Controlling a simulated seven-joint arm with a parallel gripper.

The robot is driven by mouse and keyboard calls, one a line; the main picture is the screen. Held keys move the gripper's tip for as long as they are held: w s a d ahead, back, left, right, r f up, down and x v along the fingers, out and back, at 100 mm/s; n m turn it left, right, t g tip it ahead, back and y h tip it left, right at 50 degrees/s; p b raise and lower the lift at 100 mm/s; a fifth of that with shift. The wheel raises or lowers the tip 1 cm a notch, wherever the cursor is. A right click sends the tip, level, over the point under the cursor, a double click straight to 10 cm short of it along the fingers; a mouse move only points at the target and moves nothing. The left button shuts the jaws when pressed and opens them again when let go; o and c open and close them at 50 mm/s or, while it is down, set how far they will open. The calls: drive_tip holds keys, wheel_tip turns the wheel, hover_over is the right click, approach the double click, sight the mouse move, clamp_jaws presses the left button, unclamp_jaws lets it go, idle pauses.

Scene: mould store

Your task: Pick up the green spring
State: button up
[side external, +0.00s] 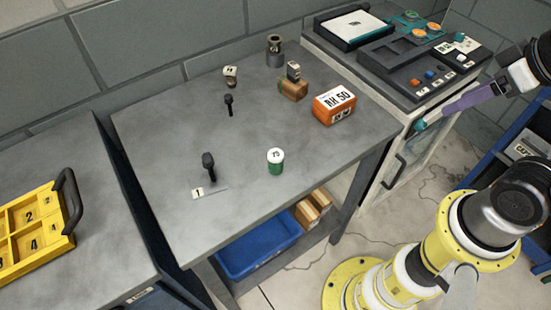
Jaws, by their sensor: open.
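A small green cylinder (275,161) with a white, numbered upper part stands upright near the front of the grey workbench. It is the only clearly green piece on the bench top; I cannot make out coils, so I cannot tell for sure that it is the green spring. My gripper (420,125), a purple body with teal tips, is at the right, in front of the cabinet. It is open and well apart from the green cylinder. Nothing shows between its tips, though they are small here.
On the workbench (170,135) stand a black knobbed pin (209,165), a smaller black pin (228,104), an orange box (334,104), a wooden block (293,89) and a metal cylinder (274,50). A yellow case (35,230) is at left. Bench space around the green cylinder is clear.

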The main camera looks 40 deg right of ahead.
drive_tip(key=shift+o, duration=1)
